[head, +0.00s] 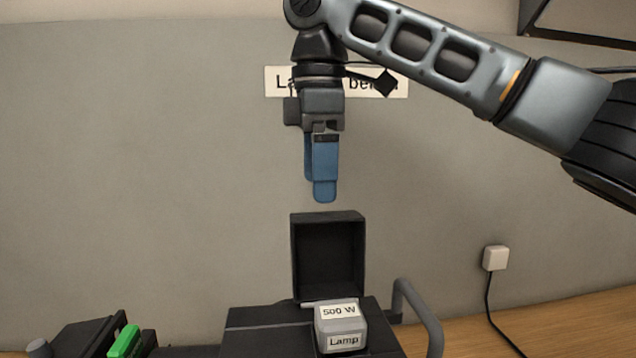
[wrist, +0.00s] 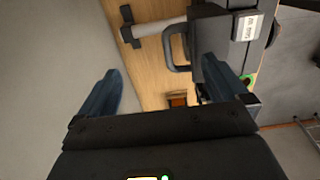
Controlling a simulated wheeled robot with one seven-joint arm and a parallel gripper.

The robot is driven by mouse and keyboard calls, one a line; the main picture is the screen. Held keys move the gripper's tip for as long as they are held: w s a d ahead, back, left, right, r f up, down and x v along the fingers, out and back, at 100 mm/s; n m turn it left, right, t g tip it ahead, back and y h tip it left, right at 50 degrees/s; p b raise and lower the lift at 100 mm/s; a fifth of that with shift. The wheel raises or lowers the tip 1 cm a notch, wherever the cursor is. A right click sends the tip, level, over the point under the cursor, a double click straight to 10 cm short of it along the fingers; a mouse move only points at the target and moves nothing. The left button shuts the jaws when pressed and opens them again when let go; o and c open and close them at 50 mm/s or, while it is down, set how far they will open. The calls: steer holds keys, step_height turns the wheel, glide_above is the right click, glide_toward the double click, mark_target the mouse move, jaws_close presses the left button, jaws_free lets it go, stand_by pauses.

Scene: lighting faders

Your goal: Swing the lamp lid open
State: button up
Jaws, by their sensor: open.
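The lamp lid (head: 328,218) is a black hollow box shape standing upright, its open side facing the camera in the head view. In front of its lower edge sits a light grey lamp block (head: 340,328), uncovered, with labels reading "500 W" and "Lamp". Both rest on a black housing (head: 262,318). My gripper (head: 318,190) has blue fingers pointing down, just above the lid's top edge in the picture and apart from it. In the wrist view, my gripper (wrist: 162,65) is open with nothing between its fingers.
A grey handle (head: 428,315) curves up at the housing's right. A green piece (head: 124,341) sits at lower left. A wall socket or plug (head: 496,257) with a cable is at right. A sign (head: 277,81) hangs on the wall behind my wrist. Space around my fingers looks clear.

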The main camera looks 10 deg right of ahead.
steer(key=shift+s+r, duration=0.25)
steer(key=shift+r, duration=0.6)
steer(key=shift+s+r, duration=0.2)
steer(key=shift+r, duration=0.65)
